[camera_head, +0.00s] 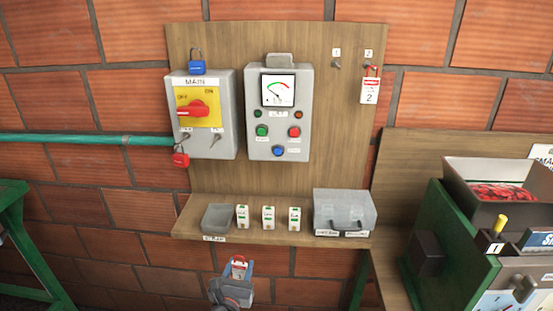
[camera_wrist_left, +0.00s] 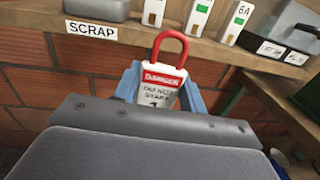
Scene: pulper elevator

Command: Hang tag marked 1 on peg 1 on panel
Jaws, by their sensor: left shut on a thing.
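My left gripper (camera_head: 238,272) is below the front edge of the shelf and is shut on a white tag with a red DANGER band (camera_head: 239,267). In the left wrist view the tag (camera_wrist_left: 160,84) stands upright with its red loop on top, and its lower part is hidden by the gripper. Peg 1 (camera_head: 336,65) is at the upper right of the wooden panel (camera_head: 215,40), under a label 1, and is bare. Peg 2 (camera_head: 370,67), to its right, bears a red and white tag marked 2 (camera_head: 369,90). My right gripper is not in view.
The shelf (camera_head: 190,233) holds an open scrap tray (camera_head: 217,217), several white-green fuses (camera_head: 268,217) and a grey lidded box (camera_head: 345,210). A MAIN switch box (camera_head: 226,140) and a gauge box (camera_head: 254,110) stick out from the panel. A green machine (camera_head: 450,230) stands at right.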

